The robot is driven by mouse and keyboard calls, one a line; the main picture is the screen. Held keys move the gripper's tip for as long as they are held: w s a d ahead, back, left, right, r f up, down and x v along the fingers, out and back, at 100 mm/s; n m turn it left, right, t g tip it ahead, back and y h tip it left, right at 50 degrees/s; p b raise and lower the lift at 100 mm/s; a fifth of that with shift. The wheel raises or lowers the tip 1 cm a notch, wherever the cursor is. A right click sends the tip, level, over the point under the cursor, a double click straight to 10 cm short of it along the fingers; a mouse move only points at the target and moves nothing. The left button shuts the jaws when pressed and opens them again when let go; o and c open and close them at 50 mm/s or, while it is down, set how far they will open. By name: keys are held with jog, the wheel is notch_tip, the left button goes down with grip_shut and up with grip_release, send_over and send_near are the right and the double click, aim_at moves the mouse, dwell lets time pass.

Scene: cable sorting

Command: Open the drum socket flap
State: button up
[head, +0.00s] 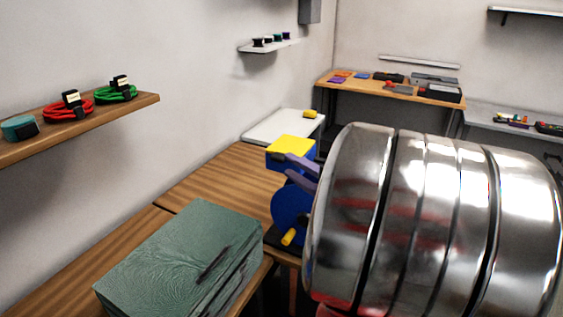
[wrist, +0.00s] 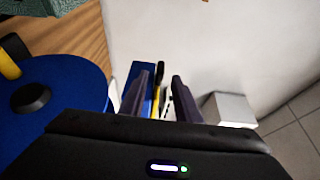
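The blue cable drum (head: 291,208) stands near the table's right edge, with a yellow handle (head: 289,237) low on its front. Above it is a blue socket box with a yellow flap (head: 289,148) on top. My gripper (head: 284,165) has its purple-grey fingers at the front of the box, just below the flap. In the wrist view the fingers (wrist: 161,74) stand apart, with a strip of the blue box (wrist: 132,72) and thin yellow and black parts seen between and beside them. I cannot tell whether they touch the flap. My arm hides the drum's right side.
A green patterned case (head: 175,262) lies on the wooden table left of the drum. A white tray (head: 270,128) with a small yellow item is behind it. Cable coils (head: 68,111) sit on a left wall shelf. A workbench (head: 340,87) with tools stands at the back.

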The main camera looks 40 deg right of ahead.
aim_at(283, 162)
jog(key=shift+w+d, duration=0.1)
jog(key=shift+w, duration=2.2)
jog(key=shift+c, duration=0.6)
grip_shut()
